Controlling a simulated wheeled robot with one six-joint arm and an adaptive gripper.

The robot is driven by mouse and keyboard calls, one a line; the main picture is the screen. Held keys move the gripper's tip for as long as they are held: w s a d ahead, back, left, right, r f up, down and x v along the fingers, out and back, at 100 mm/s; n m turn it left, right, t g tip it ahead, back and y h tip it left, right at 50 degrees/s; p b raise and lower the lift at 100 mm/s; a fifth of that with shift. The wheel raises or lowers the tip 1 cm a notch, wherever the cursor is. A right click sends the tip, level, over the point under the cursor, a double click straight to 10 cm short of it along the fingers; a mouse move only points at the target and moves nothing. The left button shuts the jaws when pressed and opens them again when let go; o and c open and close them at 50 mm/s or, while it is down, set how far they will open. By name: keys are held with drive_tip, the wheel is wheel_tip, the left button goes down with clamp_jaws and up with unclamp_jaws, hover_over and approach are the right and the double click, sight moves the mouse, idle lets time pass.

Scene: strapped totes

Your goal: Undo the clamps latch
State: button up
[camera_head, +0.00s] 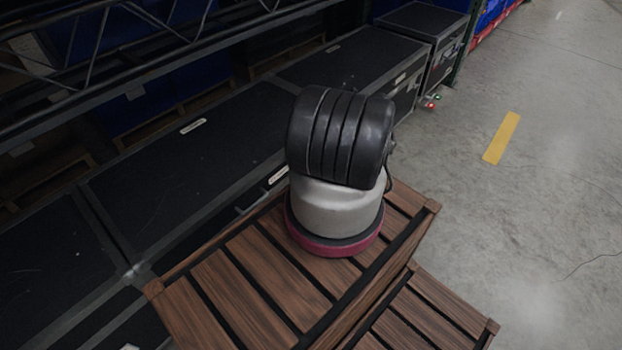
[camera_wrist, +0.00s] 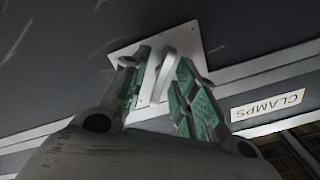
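In the wrist view, the clamps latch is a pale metal handle (camera_wrist: 166,70) standing out from a light square plate (camera_wrist: 208,38) on a dark case. A white label reading CLAMPS (camera_wrist: 268,105) is to its right, upside down in the picture. My gripper (camera_wrist: 158,66) has green-padded fingers, one on each side of the handle. The fingers are apart, with gaps showing beside the handle, so it does not look gripped. In the head view, my arm hides the gripper and the latch.
Black cases with grey edges (camera_head: 185,190) stand in a row, some with white labels (camera_head: 193,126). Slatted wooden crates (camera_head: 240,285) are in front, below my arm. A metal rack (camera_head: 95,60) is at upper left. Open concrete floor (camera_head: 540,200) is at right.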

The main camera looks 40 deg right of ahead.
clamp_jaws()
drive_tip(key=shift+n, duration=0.4)
drive_tip(key=n, duration=0.2)
drive_tip(key=shift+a+n, duration=0.1)
drive_tip(key=shift+n, duration=2.2)
unclamp_jaws()
drive_tip(key=shift+s, duration=0.1)
